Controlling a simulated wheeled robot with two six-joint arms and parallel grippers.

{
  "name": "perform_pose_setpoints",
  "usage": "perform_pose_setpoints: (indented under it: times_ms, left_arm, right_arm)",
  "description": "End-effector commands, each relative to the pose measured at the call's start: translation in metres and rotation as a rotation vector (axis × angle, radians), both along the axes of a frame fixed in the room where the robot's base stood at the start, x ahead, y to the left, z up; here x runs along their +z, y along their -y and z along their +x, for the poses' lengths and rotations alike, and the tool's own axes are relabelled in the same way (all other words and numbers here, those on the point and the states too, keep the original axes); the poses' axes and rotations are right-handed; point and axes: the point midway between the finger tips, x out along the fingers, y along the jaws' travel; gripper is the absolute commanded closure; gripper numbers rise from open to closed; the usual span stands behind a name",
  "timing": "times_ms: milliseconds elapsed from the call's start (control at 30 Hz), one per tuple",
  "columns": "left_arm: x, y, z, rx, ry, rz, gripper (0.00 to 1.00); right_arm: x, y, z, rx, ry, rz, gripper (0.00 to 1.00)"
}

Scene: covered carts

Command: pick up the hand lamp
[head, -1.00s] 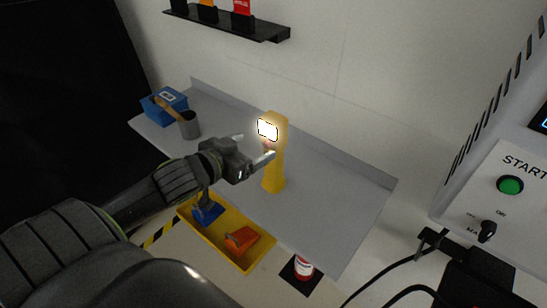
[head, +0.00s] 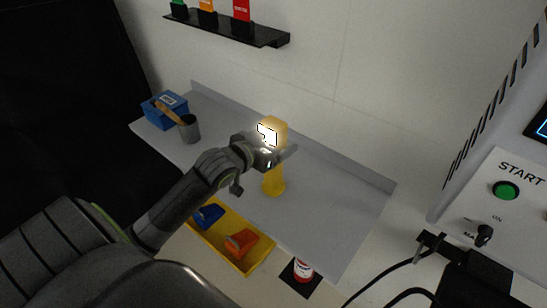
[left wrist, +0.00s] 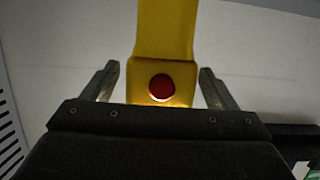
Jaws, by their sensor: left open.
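The yellow hand lamp (head: 273,183) stands upright on the grey shelf, its bright lamp face near the top. My left gripper (head: 277,152) is at the upper part of the lamp and hides some of it in the head view. In the left wrist view the lamp (left wrist: 166,40), with a red button on it, lies between the two fingers of my left gripper (left wrist: 160,85). The fingers are open, with a gap on each side of the lamp. My right gripper is not in view.
The grey shelf (head: 330,210) also holds a blue box (head: 168,112) and a grey cup (head: 189,130) at left. A yellow bin (head: 262,252) with blue and orange items is at the front. A black wall rack (head: 225,27) is above. A START panel (head: 505,215) stands at right.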

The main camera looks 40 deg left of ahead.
Motion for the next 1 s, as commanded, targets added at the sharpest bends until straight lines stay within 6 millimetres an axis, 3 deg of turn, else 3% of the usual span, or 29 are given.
perform_pose_setpoints:
  times_ms: [133,733,1000]
  left_arm:
    - [-0.0002,-0.0001,-0.0003,0.000,0.000,0.000,0.20]
    - [-0.0003,-0.0003,-0.0006,0.001,-0.001,0.000,0.98]
    - [0.0031,-0.0001,-0.0002,-0.001,0.003,0.002,1.00]
  right_arm:
    - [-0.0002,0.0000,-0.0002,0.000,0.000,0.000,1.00]
    - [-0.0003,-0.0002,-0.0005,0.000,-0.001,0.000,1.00]
    - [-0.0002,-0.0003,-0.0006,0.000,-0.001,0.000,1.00]
